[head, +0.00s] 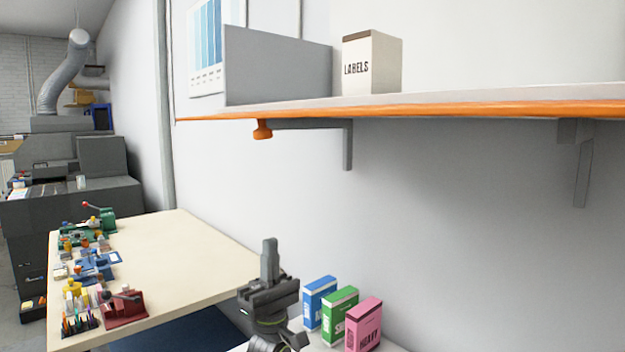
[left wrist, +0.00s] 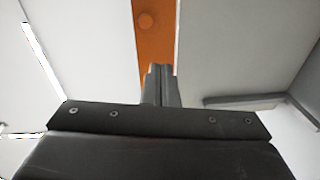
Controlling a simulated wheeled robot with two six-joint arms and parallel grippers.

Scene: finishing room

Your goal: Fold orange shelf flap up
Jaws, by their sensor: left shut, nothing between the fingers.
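The wall shelf (head: 480,98) runs across the upper right of the head view, with an orange strip (head: 420,110) along its front edge. It appears level; I cannot tell clearly where the flap meets the fixed board. An orange knob (head: 262,129) sits below the edge at the end of a grey bracket (head: 346,145). My left gripper (head: 269,245) points up, shut and empty, well below the shelf and apart from it. My right gripper is out of view.
A LABELS box (head: 371,62) and a grey panel (head: 275,68) stand on the shelf. Blue (head: 319,300), green (head: 339,314) and pink (head: 364,325) boxes stand just right of my left gripper. A cream table (head: 190,255) with several small tools is at left.

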